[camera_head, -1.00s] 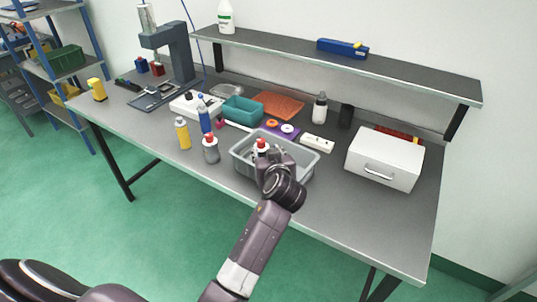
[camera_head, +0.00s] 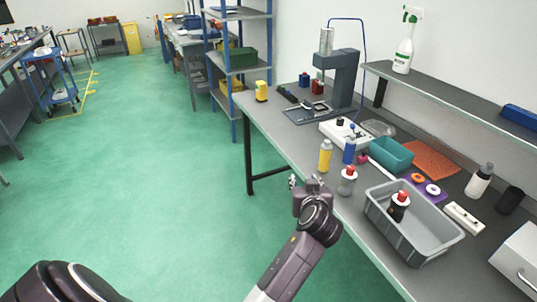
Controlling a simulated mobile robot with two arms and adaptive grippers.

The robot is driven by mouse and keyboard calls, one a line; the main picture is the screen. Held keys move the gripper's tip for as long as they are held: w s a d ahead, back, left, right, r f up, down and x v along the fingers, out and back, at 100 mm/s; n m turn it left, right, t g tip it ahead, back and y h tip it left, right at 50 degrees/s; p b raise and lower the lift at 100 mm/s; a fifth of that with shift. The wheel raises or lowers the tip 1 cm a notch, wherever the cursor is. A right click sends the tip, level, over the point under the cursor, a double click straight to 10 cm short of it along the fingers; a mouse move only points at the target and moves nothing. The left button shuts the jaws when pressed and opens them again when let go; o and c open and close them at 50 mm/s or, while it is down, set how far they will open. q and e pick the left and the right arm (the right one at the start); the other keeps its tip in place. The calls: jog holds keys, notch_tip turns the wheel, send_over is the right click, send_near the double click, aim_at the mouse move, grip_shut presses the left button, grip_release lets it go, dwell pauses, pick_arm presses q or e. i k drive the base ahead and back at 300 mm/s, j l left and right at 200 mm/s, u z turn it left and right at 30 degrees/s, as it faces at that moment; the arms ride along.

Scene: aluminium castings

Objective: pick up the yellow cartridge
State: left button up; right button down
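A yellow cartridge (camera_head: 325,157), upright with a pale top, stands near the front edge of the workbench. A blue cartridge (camera_head: 349,151) stands just to its right and a grey bottle with a red cap (camera_head: 347,181) in front. My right gripper is not in view.
A grey bin (camera_head: 415,240) holds a dark red-capped bottle (camera_head: 398,207). A teal tray (camera_head: 391,153), a white device (camera_head: 345,132) and a press (camera_head: 338,82) stand behind. A yellow block-like object (camera_head: 261,91) sits at the bench's far left corner.

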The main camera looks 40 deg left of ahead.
aim_at(327, 148)
jog(key=u, duration=0.65)
jog(key=i+z, duration=0.35)
jog(key=i, duration=0.55)
